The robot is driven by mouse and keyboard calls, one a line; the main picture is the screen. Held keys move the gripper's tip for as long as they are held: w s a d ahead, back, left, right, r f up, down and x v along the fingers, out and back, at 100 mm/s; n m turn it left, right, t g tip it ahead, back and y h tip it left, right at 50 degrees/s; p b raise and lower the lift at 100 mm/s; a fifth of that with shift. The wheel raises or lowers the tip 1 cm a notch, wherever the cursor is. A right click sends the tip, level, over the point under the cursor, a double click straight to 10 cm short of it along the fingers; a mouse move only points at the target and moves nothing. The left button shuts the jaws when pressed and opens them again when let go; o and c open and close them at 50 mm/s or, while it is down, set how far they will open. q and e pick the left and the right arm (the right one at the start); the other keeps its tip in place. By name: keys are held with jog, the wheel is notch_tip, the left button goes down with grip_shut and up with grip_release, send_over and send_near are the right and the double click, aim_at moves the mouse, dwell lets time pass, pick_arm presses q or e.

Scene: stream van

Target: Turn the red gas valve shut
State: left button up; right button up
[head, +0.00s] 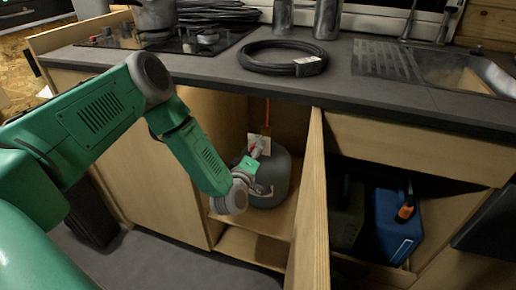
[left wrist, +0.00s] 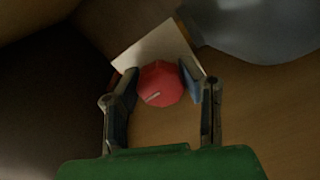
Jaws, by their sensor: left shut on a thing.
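The red gas valve (left wrist: 161,84) is a rounded, faceted knob with a small pale mark on it. It sits between the two fingers of my left gripper (left wrist: 165,92) in the left wrist view, and the fingers are shut on it. In the head view my left gripper (head: 262,186) reaches into the open cupboard at the grey gas bottle (head: 272,178). Only a little red of the valve (head: 256,150) shows there, above the gripper. A white tag (left wrist: 158,48) lies behind the valve. My right gripper is not in view.
An open wooden door (head: 312,210) stands just right of the bottle. The dark worktop (head: 390,92) above carries a coiled black cable (head: 283,60), a hob (head: 190,42) and a sink (head: 470,70). A blue case (head: 392,225) stands in the right compartment.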

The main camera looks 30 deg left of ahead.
pick_arm(q)
jog(key=shift+s+a+f+m, duration=0.2)
jog(key=shift+f+m, duration=0.1)
jog(key=shift+m, duration=0.1)
jog(key=o, duration=1.2)
jog(key=shift+a+r, duration=0.1)
jog(key=v, duration=1.2)
